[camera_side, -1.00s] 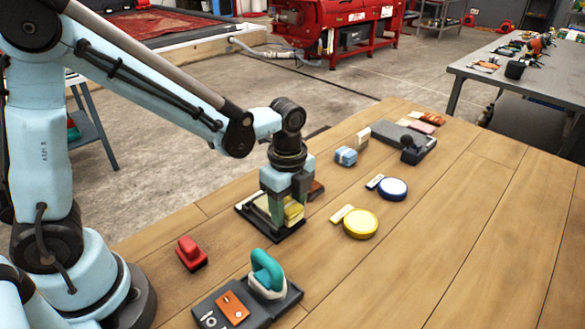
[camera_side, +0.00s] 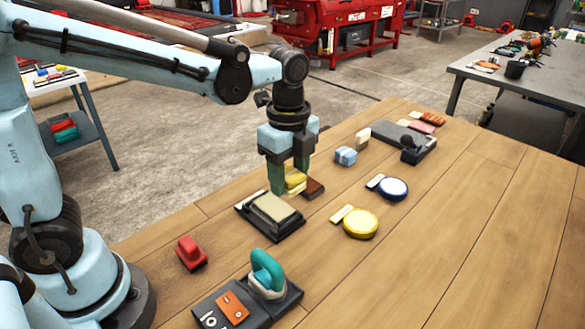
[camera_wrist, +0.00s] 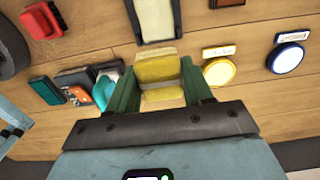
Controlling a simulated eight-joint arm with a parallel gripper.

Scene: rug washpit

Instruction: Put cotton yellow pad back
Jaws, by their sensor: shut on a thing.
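My gripper (camera_side: 288,177) is shut on a yellow pad (camera_side: 296,182), holding it above the far end of a black tray. In the wrist view the yellow pad (camera_wrist: 158,68) sits between the green fingers (camera_wrist: 158,84). The black tray (camera_side: 285,231) carries a flat beige pad (camera_side: 271,207), which looks bare on top. A round yellow disc (camera_side: 360,224) lies right of the tray with a small pale label (camera_side: 341,214) beside it. A blue-rimmed white disc (camera_side: 393,188) lies farther back with its own label (camera_side: 375,181). The label writing is too small to read.
A brown block (camera_side: 315,188) stands close behind my gripper. A blue-and-white block (camera_side: 346,155) and a grey plate (camera_side: 422,137) lie farther back. A red handled block (camera_side: 190,252) and a teal-handled tool (camera_side: 268,272) stand in front. The table's right side is clear.

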